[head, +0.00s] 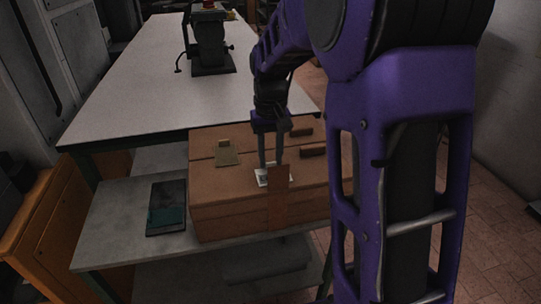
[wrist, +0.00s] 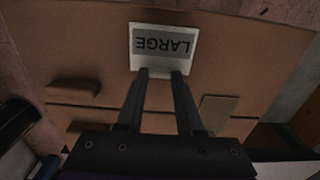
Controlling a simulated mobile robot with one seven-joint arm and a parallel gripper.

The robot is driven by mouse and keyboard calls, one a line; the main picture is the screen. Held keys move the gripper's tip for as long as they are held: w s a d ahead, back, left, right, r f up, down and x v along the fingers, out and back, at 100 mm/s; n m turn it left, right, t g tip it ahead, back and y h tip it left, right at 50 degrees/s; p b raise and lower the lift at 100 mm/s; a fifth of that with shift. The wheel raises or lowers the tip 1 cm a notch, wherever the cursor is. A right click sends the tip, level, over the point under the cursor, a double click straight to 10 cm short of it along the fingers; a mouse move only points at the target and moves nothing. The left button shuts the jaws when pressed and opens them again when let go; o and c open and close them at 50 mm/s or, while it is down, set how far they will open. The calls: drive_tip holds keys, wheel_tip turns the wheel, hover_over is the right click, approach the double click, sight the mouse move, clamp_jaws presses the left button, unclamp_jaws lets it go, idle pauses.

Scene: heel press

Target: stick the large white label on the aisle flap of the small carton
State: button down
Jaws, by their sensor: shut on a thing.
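The white label (wrist: 161,48) has a grey panel reading LARGE, upside down in the wrist view. My gripper (wrist: 162,73) is shut on its near edge. In the head view the label (head: 263,177) shows as a small white patch at the fingertips of my gripper (head: 270,166), over the front part of the carton top. The brown carton (head: 220,190) stands closed on a grey lower shelf, with a seam across its top. The carton top (wrist: 75,50) lies behind the label in the wrist view. I cannot tell whether the label touches it.
On the carton are an olive card (head: 228,154), two dark brown bars (head: 313,151) and a brown strip (head: 278,200) down the front. A dark tablet-like panel (head: 166,207) lies left on the shelf (head: 105,225). A white table (head: 150,85) with a black device (head: 210,48) stands behind.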

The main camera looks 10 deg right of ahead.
drive_tip(key=shift+f, duration=0.15)
drive_tip(key=shift+c, duration=2.3)
unclamp_jaws()
drive_tip(key=shift+o, duration=0.2)
drive_tip(key=o, duration=0.4)
drive_tip(key=shift+r+p, duration=3.05)
drive_tip(key=shift+r, duration=0.6)
